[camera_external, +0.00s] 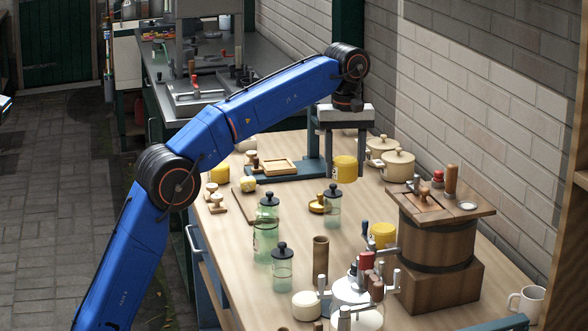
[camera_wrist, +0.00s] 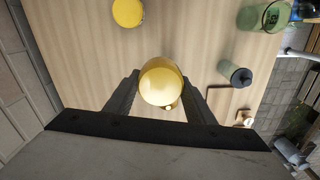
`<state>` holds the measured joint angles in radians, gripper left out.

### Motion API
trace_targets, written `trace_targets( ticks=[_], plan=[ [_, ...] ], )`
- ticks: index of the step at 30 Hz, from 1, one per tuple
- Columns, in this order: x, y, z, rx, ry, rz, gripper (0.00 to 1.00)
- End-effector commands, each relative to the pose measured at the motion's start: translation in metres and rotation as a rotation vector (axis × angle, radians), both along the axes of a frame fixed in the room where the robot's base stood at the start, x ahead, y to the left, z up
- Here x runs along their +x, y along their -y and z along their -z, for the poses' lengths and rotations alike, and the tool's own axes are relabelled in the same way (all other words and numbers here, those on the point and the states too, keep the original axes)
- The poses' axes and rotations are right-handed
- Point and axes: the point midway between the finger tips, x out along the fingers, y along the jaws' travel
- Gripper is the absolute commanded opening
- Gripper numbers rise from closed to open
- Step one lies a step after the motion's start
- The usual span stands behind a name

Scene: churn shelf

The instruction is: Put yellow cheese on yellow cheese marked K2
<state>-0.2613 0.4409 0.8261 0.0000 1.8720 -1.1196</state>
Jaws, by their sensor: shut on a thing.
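My gripper (camera_external: 345,153) points down and is shut on a yellow cheese (camera_external: 344,170), a short round block held above the table. In the wrist view the held cheese (camera_wrist: 161,80) sits between the two dark fingers. A second yellow cheese (camera_external: 382,236) stands on the table beside the wooden barrel, partly hidden by a crank handle; a yellow cheese near the wall also shows in the wrist view (camera_wrist: 127,12). A third yellow cheese (camera_external: 220,173) stands at the table's left edge. I cannot read a K2 mark on any of them.
Green jars with dark lids (camera_external: 282,265) (camera_external: 333,210) stand left of the barrel (camera_external: 436,240). A brass-coloured item (camera_external: 317,207) lies below the gripper's left. Cream pots (camera_external: 397,165) stand by the wall. Cranked grinders (camera_external: 350,290) crowd the front. Bare wood lies between jars and pots.

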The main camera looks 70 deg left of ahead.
Motion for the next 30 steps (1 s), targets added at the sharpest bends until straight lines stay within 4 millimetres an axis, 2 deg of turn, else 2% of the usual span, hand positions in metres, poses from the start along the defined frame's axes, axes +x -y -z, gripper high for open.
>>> trace_targets(
  ticks=[1,6,12,17,30],
  plan=[
    [0.015,0.018,-0.002,0.000,0.003,0.002,0.23],
    [0.044,0.065,-0.009,0.000,0.004,-0.015,0.23],
    [0.060,0.101,-0.013,0.000,0.004,-0.027,0.23],
    [0.062,0.108,-0.008,0.000,0.001,-0.032,0.23],
    [0.063,0.106,0.043,0.000,-0.003,-0.033,0.23]
  ],
)
